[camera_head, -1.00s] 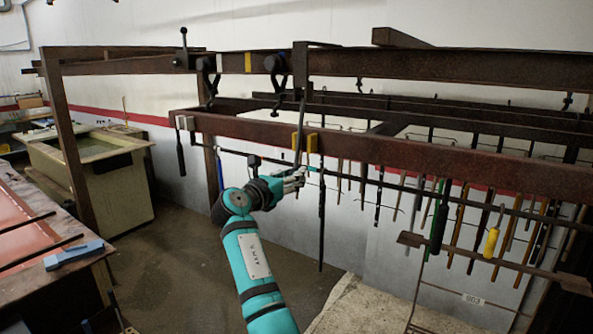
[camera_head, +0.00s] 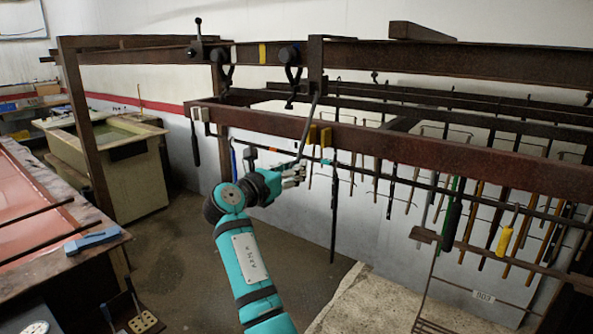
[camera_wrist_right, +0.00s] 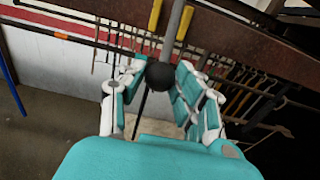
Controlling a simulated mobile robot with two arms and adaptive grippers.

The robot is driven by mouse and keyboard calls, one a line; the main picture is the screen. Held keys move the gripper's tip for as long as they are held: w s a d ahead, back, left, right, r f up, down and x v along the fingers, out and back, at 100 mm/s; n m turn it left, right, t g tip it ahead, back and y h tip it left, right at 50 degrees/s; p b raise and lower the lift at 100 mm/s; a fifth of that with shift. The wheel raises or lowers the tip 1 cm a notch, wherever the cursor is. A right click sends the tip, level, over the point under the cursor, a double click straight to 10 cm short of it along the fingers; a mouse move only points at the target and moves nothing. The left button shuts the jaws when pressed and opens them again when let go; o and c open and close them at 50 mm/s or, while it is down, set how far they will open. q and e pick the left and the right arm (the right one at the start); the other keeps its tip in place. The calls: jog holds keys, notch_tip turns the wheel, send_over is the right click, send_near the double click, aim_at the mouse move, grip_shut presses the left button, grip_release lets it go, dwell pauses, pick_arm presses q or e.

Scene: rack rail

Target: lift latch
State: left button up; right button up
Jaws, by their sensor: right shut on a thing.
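My right gripper (camera_head: 292,175) is in front of the near brown beam, at the lower end of a long dark rod (camera_head: 310,118). The rod hangs at a tilt from beside the post of the upper rail, its lower end toward the left. In the right wrist view the rod (camera_wrist_right: 178,30) is grey and ends in a black ball (camera_wrist_right: 160,75). The gripper's white and teal fingers (camera_wrist_right: 160,95) are shut on this ball end. A second lever (camera_head: 198,27) with a ball knob stands upright on the upper rail at the left. My left gripper is not seen.
The brown near beam (camera_head: 400,149) with yellow blocks (camera_head: 319,135) runs just behind the gripper. Several tools hang behind it. Black hooks (camera_head: 290,75) hang from the upper rail (camera_head: 420,60). A workbench (camera_head: 70,210) stands at the left; the floor between is free.

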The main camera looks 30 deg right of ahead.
jog(key=shift+s+a+r, duration=0.25)
jog(key=shift+a+r, duration=0.2)
jog(key=shift+a, duration=0.2)
jog(key=shift+s+a+r, duration=0.25)
jog(key=shift+a+r, duration=0.2)
jog(key=shift+a, duration=0.15)
jog(key=s+a+r, duration=0.2)
jog(key=a+r, duration=0.2)
jog(key=r, duration=0.2)
jog(key=shift+a+r, duration=0.3)
jog(key=shift+r, duration=0.1)
jog(key=o, duration=1)
jog(key=shift+s+a, duration=0.1)
jog(key=shift+a, duration=0.3)
jog(key=v, duration=0.6)
jog(key=shift+a+f, duration=0.2)
jog(key=shift+a, duration=0.15)
